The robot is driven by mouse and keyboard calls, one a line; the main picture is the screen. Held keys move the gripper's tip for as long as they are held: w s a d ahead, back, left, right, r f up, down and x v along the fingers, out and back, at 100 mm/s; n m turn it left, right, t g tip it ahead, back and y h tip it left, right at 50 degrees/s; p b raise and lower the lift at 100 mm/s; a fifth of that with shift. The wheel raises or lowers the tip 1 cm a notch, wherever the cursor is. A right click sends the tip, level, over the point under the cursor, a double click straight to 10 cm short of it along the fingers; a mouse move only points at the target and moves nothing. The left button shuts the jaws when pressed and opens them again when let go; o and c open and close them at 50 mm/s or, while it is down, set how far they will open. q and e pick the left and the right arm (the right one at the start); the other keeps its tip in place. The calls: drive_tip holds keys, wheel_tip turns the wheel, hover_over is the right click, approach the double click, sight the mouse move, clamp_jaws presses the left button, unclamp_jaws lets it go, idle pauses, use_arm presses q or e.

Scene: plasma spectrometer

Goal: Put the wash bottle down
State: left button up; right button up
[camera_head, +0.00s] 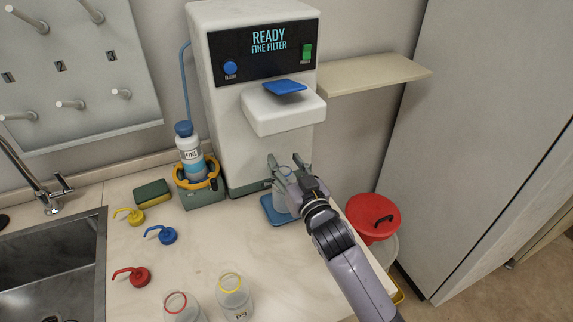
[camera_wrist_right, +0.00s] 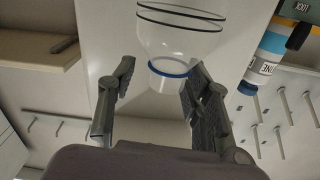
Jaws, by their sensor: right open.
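The wash bottle (camera_head: 281,202) is clear and has no cap on it. It stands on a blue pad (camera_head: 268,212) in front of the machine. In the right wrist view its clear body (camera_wrist_right: 180,42) and blue-ringed neck show upside down. My right gripper (camera_head: 286,168) is open, with one finger on either side of the bottle's neck. The open fingers also show in the wrist view (camera_wrist_right: 160,72), with gaps beside the neck. My left gripper is not in view.
The white machine (camera_head: 225,130) reads "READY FINE FILTER". Yellow (camera_head: 135,216), blue (camera_head: 166,236) and red (camera_head: 138,277) nozzle caps lie on the counter. Two clear bottles (camera_head: 233,292) stand at the front. A labelled bottle (camera_head: 190,158) sits in a holder. A red-lidded bin (camera_head: 371,215) is at right.

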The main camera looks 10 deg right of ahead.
drive_tip(key=shift+s, duration=0.1)
drive_tip(key=s+d+b, duration=0.2)
drive_tip(key=s, duration=0.9)
drive_tip(key=shift+s+d+r, duration=0.15)
drive_tip(key=shift+s, duration=0.15)
